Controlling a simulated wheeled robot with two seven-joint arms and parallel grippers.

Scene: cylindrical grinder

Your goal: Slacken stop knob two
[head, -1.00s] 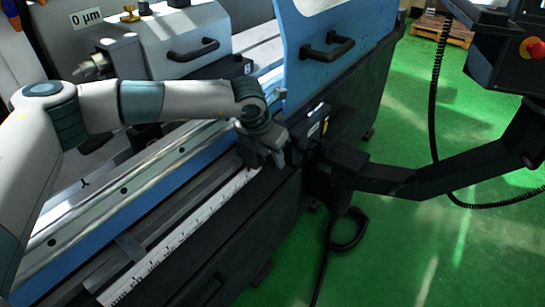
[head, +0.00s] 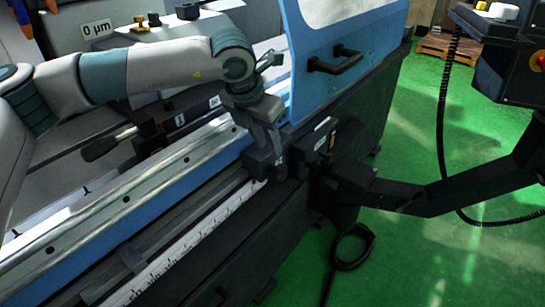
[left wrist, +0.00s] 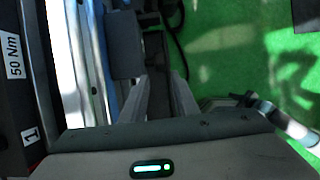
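My left gripper (head: 268,140) is low over the front rail of the grinder, right at a black stop block (head: 262,165) that carries a small pale mark too small to read. In the left wrist view the two grey fingers (left wrist: 160,95) stand apart with nothing seen between them, and a dark block (left wrist: 125,45) lies beyond the left finger. I cannot tell whether a finger touches the block. Stop knob two cannot be made out; the gripper may hide it. My right gripper is not in view.
A white ruler scale (head: 195,240) runs along the front rail. A black lever (head: 105,145) sits behind it, near a label "1". The blue guard door (head: 345,60) with its black handle stands just right of my gripper. A black jointed arm (head: 430,195) extends right over green floor.

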